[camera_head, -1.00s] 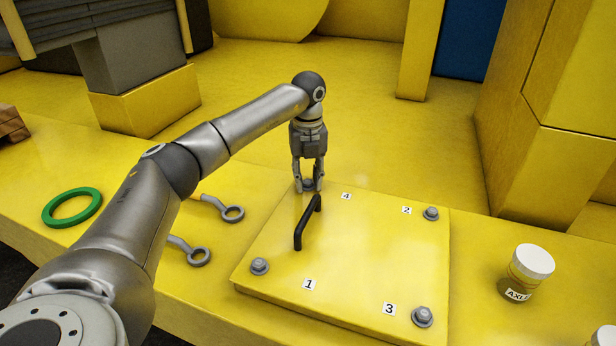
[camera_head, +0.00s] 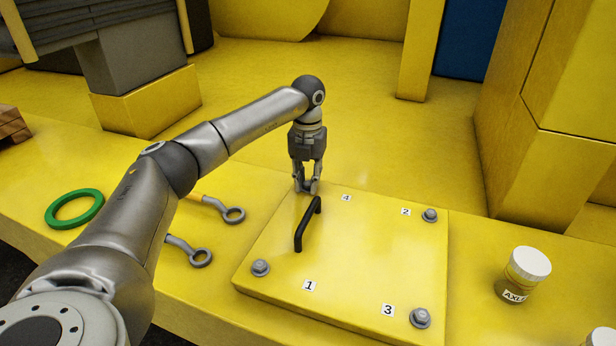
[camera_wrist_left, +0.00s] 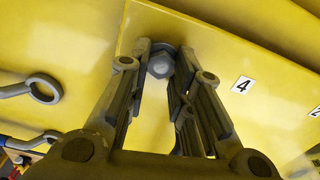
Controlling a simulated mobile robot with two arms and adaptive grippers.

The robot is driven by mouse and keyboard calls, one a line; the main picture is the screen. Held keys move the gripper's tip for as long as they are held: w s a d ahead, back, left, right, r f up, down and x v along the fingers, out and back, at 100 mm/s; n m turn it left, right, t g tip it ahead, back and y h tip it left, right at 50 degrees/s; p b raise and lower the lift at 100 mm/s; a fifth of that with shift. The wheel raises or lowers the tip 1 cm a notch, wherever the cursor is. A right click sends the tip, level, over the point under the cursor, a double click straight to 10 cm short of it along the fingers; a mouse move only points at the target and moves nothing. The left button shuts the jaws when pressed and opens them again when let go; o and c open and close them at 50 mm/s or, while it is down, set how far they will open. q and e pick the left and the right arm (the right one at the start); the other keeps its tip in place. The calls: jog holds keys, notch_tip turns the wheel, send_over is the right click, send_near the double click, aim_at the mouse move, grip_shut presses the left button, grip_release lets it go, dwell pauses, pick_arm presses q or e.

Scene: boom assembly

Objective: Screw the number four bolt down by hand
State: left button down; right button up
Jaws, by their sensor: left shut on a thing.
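The yellow plate (camera_head: 375,250) lies on the yellow surface and carries number labels at its corners. My left gripper (camera_head: 307,190) points straight down at the plate's far left corner, beside the label 4 (camera_head: 346,198). In the left wrist view, the grey hex head of the number four bolt (camera_wrist_left: 161,66) sits between the fingers of my left gripper (camera_wrist_left: 163,72), which is shut on it. In the head view the fingers mostly hide this bolt. My right gripper is not in view.
A black handle (camera_head: 308,224) rises from the plate near the gripper. Other bolts stand at label 1 (camera_head: 261,267), label 2 (camera_head: 430,215) and label 3 (camera_head: 420,318).

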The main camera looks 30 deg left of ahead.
aim_at(306, 184)
pick_arm(q)
jog(key=m, duration=0.6)
jog(key=shift+a+r+m+p, duration=0.15)
jog(key=shift+m+p, duration=0.15)
jog(key=shift+p, duration=0.05)
jog(key=shift+w, duration=0.1)
dwell(0.4)
jog(key=c, duration=1.3)
grip_release()
notch_tip(306, 184, up, 12)
jog(key=shift+f, duration=0.1)
